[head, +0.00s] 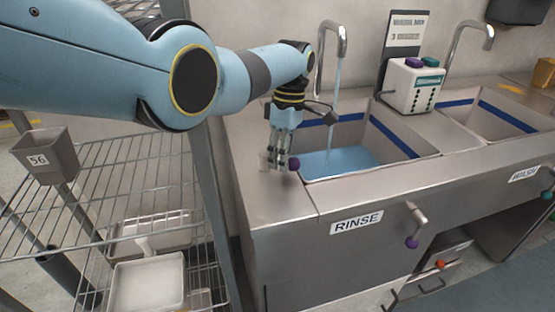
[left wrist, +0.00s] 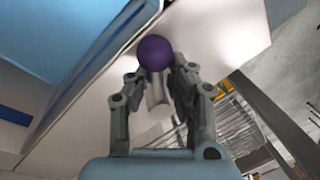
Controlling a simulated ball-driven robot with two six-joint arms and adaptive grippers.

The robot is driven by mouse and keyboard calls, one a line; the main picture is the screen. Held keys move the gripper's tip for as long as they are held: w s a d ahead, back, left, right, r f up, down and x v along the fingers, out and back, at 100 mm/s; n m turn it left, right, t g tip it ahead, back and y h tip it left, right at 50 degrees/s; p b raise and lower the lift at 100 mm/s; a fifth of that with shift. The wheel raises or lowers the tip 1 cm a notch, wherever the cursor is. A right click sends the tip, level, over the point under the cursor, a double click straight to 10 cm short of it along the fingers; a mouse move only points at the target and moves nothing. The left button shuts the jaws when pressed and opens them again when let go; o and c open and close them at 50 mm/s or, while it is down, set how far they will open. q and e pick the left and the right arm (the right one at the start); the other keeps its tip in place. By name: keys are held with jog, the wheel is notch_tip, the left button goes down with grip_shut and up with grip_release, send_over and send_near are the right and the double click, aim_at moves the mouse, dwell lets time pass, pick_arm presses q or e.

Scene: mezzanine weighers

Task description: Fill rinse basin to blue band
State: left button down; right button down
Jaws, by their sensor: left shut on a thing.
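A stream runs from the curved tap (head: 320,65) into the basin. My left gripper (head: 281,160) is at the counter left of the basin. It is shut on a grey lever with a purple ball knob (head: 294,163). In the left wrist view the purple knob (left wrist: 154,53) shows at the fingertips, with the lever's grey shaft between the fingers. My right gripper is out of view.
Another purple-knobbed lever (head: 416,224) is on the front panel. The wash basin (head: 497,116) is at right, with a white dispenser (head: 412,87) between the basins. A wire rack (head: 100,170) with grey bins stands at left.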

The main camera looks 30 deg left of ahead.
pick_arm(q)
jog(key=shift+s+d+f, duration=0.1)
jog(key=shift+d, duration=0.2)
jog(key=c, duration=1)
grip_release()
jog(key=shift+d, duration=0.1)
jog(key=shift+o, duration=0.2)
jog(key=shift+a, duration=0.2)
jog(key=shift+w+r, duration=0.2)
jog(key=shift+r, duration=0.25)
notch_tip(320, 180, up, 11)
jog(key=w, duration=0.2)
jog(key=shift+d, duration=0.1)
